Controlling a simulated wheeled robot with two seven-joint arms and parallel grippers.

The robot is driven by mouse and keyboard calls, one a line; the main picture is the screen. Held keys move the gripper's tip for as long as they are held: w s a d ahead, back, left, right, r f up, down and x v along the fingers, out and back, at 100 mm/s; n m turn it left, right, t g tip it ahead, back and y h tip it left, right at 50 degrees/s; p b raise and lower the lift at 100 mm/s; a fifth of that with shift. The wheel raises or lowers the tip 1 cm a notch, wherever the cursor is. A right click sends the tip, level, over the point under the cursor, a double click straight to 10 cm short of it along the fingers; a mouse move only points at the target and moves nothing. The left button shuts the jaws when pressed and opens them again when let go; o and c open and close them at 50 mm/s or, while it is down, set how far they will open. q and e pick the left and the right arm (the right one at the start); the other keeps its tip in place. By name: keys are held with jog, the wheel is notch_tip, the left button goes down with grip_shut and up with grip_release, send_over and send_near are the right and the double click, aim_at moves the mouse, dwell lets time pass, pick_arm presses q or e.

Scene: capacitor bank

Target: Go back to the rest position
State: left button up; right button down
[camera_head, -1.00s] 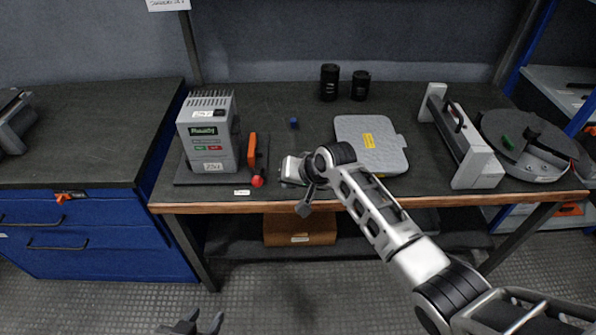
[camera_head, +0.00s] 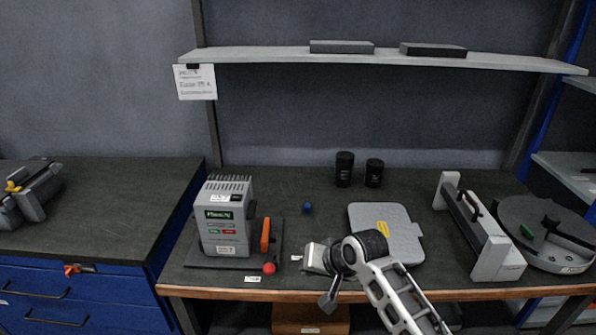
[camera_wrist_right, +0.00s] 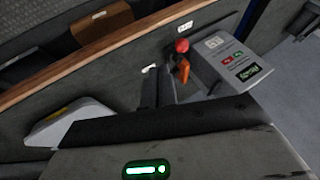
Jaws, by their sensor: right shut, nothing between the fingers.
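My right arm comes in from the lower right in the head view. My right gripper (camera_head: 308,259) is over the front of the workbench, between the grey capacitor unit and the flat grey pad. In the right wrist view its dark fingers (camera_wrist_right: 158,86) are together with nothing between them. My left gripper is not in view.
The workbench (camera_head: 330,215) carries a grey unit (camera_head: 226,218) with an orange lever (camera_head: 265,236) and red knob (camera_head: 269,268), a grey pad (camera_head: 385,228), two black cylinders (camera_head: 345,170), a grey-white frame (camera_head: 490,240) and a round device (camera_head: 545,225). A shelf (camera_head: 300,56) hangs above.

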jog(key=s+d+f+t, duration=0.2)
jog(key=s+d+f, duration=0.2)
jog(key=s+f, duration=0.55)
jog(key=s+d+n+t+h, duration=0.1)
jog(key=s+d, duration=0.2)
jog(key=s, duration=0.5)
jog(key=s+d+n+t+h, duration=0.1)
jog(key=s+d+n, duration=0.1)
jog(key=s, duration=0.5)
jog(key=shift+s+d+f, duration=0.25)
jog(key=shift+s+d, duration=0.1)
jog(key=shift+d, duration=0.45)
